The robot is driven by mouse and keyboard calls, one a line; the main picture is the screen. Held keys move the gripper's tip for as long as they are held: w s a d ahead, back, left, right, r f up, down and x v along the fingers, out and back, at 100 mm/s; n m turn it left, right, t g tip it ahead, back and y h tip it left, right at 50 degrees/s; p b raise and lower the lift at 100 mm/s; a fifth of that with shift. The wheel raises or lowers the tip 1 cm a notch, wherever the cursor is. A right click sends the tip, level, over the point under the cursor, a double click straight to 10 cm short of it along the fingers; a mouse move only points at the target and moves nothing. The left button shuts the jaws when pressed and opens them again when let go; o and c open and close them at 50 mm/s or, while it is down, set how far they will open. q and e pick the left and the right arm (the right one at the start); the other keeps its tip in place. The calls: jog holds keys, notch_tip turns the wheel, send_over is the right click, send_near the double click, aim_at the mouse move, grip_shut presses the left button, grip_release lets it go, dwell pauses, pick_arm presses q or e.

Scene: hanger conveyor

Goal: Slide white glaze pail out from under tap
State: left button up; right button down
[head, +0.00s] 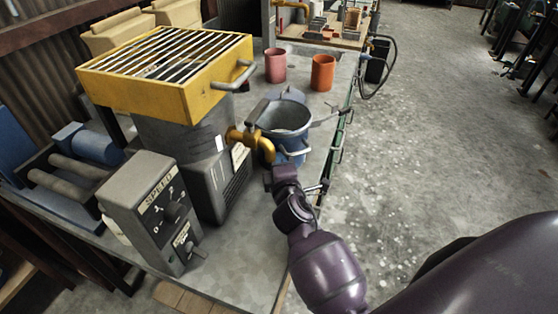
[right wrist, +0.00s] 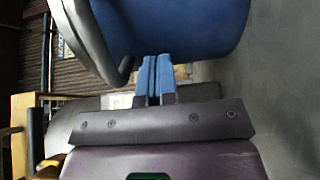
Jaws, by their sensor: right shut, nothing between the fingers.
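A pail (head: 292,143) with a blue outside and a pale grey inside stands on the bench. The pictures show it blue, not white. The brass tap (head: 252,141) reaches over its near left rim. My right gripper (head: 285,172) is low at the near side of the pail, its fingertips hard to make out in the head view. In the right wrist view its blue fingers (right wrist: 155,76) are shut and empty, pointing at the pail's blue wall (right wrist: 180,25); I cannot tell if they touch it. A grey handle (right wrist: 92,42) curves beside them. My left gripper is not in view.
A yellow grated machine (head: 165,75) and a grey control box (head: 150,212) stand left of the pail. A pink cup (head: 275,66) and an orange cup (head: 323,73) stand behind it. The bench (head: 240,268) is bare in front; its right edge is close.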

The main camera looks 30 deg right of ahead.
aim_at(303, 145)
jog(key=shift+d, duration=0.1)
jog(key=w+d, duration=0.1)
jog(key=d, duration=0.2)
jog(key=w+d, duration=0.2)
jog(key=d, duration=0.1)
jog(key=w+d+p, duration=0.1)
jog(key=d, duration=0.2)
jog(key=shift+w, duration=0.4)
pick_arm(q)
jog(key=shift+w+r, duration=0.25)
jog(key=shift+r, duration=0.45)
pick_arm(e)
jog(key=shift+w+d, duration=0.15)
jog(key=shift+d, duration=0.2)
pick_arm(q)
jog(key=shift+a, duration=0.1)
pick_arm(e)
jog(key=shift+a, duration=0.15)
